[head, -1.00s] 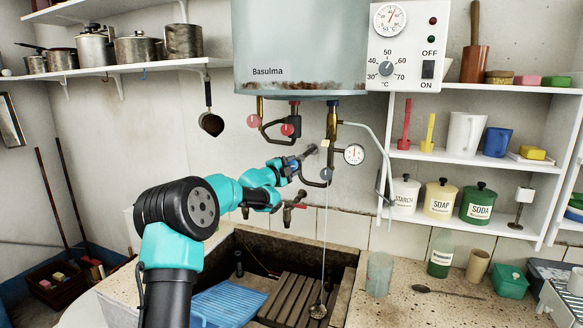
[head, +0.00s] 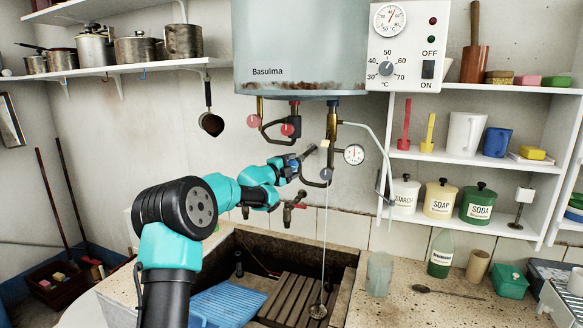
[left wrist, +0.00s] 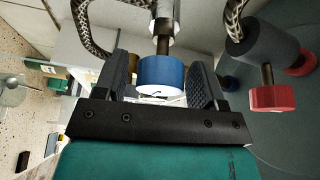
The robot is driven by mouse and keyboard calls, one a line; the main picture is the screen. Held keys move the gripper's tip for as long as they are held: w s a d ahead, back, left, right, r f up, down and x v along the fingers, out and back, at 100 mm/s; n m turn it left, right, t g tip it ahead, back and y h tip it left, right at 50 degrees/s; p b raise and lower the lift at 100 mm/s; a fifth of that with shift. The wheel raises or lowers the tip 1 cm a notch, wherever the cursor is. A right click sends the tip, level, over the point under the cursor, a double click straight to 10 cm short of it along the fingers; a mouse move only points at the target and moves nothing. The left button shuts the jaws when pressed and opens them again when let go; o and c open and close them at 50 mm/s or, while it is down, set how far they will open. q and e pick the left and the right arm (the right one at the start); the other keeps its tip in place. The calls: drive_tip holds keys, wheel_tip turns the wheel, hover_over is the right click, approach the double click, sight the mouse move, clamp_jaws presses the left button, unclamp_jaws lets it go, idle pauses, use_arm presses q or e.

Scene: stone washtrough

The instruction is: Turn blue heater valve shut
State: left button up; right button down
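The blue heater valve (left wrist: 160,72) is a round knob on a metal stem, in the middle of the left wrist view. My left gripper (left wrist: 162,85) has one dark finger on each side of it. My right gripper is not in view.
Two red valves (head: 253,121) (head: 288,129) hang on pipes to the upper left of my gripper. A gauge (head: 354,154) and a pull chain (head: 325,230) are to its right. A tap (head: 290,207) and the stone trough (head: 340,262) are below.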

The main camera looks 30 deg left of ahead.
use_arm(q)
drive_tip(key=shift+o, duration=0.4)
drive_tip(key=v, duration=1.7)
drive_tip(key=shift+s, duration=0.2)
